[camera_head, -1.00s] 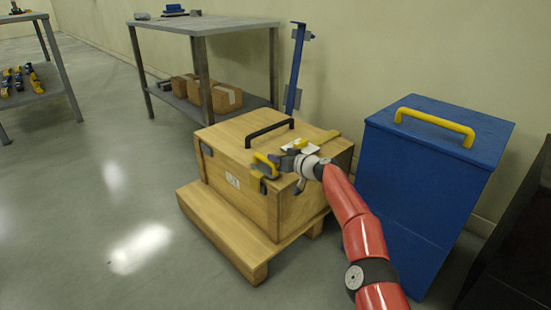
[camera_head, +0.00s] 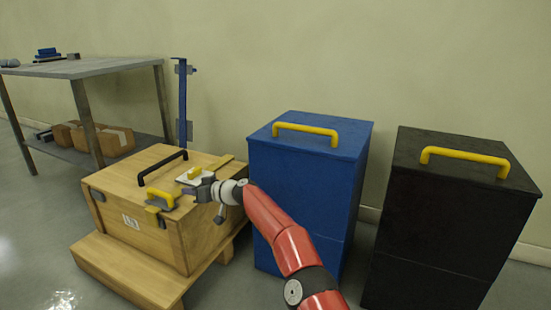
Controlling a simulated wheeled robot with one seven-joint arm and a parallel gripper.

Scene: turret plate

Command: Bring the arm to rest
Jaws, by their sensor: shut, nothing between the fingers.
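My red arm (camera_head: 275,230) reaches in from the bottom toward the wooden crate (camera_head: 150,225). My gripper (camera_head: 190,195) is at the arm's grey and white end, above the crate's right part, close to its lid. It is shut and holds nothing. The fingertips are small and partly blend with things on the lid, so I cannot tell whether they touch anything. The crate's lid has a black handle (camera_head: 162,167), and a yellow handle (camera_head: 160,196) is near its front edge. A white plate with a yellow part (camera_head: 195,176) lies behind my gripper.
The crate stands on a wooden pallet (camera_head: 115,272). A blue bin (camera_head: 300,180) and a black bin (camera_head: 440,220), both with yellow handles, stand to the right, close to my arm. A grey shelf table (camera_head: 90,68) with cardboard boxes (camera_head: 115,140) stands behind left. Floor at the lower left is open.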

